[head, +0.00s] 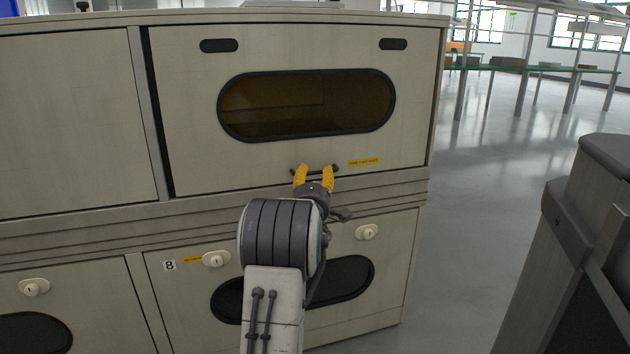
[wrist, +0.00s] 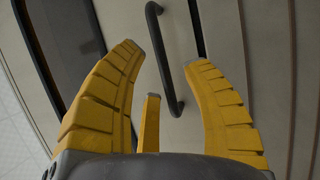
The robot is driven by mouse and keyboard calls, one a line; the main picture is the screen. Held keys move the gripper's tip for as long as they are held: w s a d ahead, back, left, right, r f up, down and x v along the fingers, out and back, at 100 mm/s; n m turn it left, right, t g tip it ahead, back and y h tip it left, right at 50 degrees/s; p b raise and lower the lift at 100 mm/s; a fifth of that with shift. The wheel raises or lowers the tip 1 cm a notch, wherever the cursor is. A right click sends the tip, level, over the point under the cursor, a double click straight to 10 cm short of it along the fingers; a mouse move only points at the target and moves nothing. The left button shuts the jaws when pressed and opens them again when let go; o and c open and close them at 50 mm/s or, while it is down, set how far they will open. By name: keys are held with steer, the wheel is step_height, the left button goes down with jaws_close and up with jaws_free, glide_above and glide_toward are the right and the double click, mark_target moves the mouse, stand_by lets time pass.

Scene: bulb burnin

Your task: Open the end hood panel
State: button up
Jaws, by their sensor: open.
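The end hood panel (head: 190,110) is the upper beige panel on the cabinet, with a dark oval window (head: 306,105). It looks closed. Its dark bar handle (head: 296,171) is low on the panel, partly hidden behind my yellow fingers; it also shows in the wrist view (wrist: 158,50). My gripper (head: 314,173) is open and in front of the handle. In the wrist view my fingers (wrist: 165,55) are spread, with the handle bar between their tips. I cannot tell whether they touch it.
Lower doors with white knob locks (head: 367,232) and dark oval windows lie below the panel. A yellow label (head: 364,162) is right of the handle. A dark grey cabinet-like object (head: 590,240) stands at the right. Open floor (head: 480,170) lies between it and the cabinet.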

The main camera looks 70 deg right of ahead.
steer(key=shift+x, duration=1.1)
steer(key=shift+o, duration=0.3)
jaws_close()
